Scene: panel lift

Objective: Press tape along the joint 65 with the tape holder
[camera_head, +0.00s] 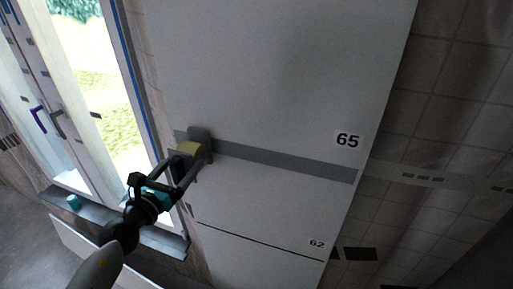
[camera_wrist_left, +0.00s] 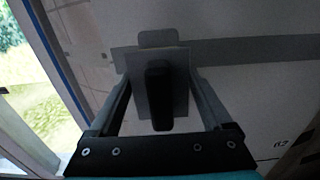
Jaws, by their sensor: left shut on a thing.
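My left gripper (camera_head: 186,170) is shut on the tape holder (camera_head: 193,149), a dark holder with a yellow part, at the left end of the joint marked 65. In the left wrist view the tape holder (camera_wrist_left: 160,95) shows as a grey plate with a dark handle between the fingers. It appears to be against the panel; exact contact is hard to tell. A grey band (camera_head: 285,164) runs along the joint from the holder to the panel's right edge, below the label 65 (camera_head: 347,140). The band also shows in the left wrist view (camera_wrist_left: 260,50). My right gripper is out of view.
A window (camera_head: 100,90) with a sill (camera_head: 160,240) stands left of the panels, with a small teal object (camera_head: 74,202) on the sill. A lower panel edge with label 62 (camera_head: 317,243) is below. A tiled wall (camera_head: 450,100) lies to the right.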

